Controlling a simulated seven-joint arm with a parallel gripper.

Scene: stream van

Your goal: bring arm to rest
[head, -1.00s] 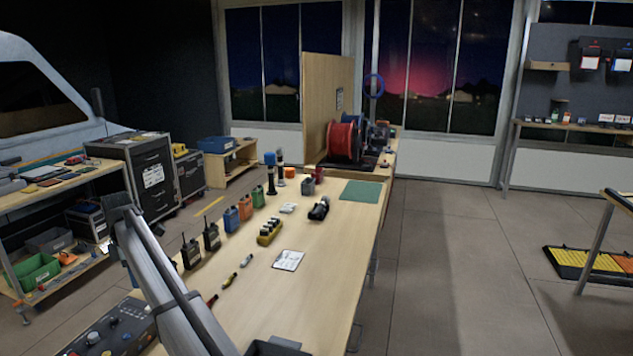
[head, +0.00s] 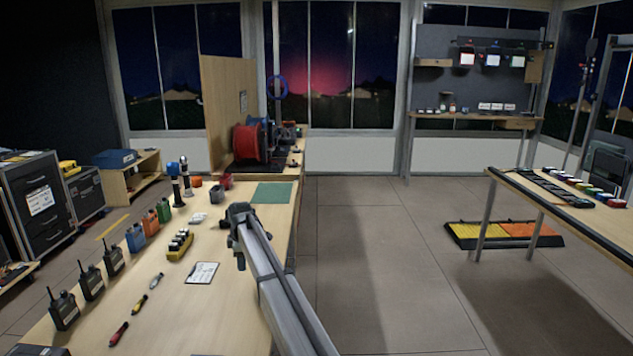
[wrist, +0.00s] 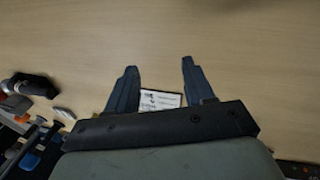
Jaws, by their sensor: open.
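My arm reaches out over the right side of the long wooden bench (head: 215,310) in the head view. In the wrist view the two dark fingers of my gripper (wrist: 157,85) stand well apart with nothing between them, so it is open and empty. A white printed card (wrist: 160,99) shows on the wood beyond the fingers. The same card (head: 202,272) lies flat on the bench in the head view, left of my arm. In the head view my gripper's fingertips are hidden or too small to make out.
Several black radios (head: 90,282) stand along the bench's left edge. Screwdrivers (head: 119,333), a yellow battery block (head: 179,245) and a green mat (head: 273,193) lie on it. A red cable reel (head: 250,143) stands at its far end. Open floor (head: 390,270) lies to the right, before another table (head: 560,205).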

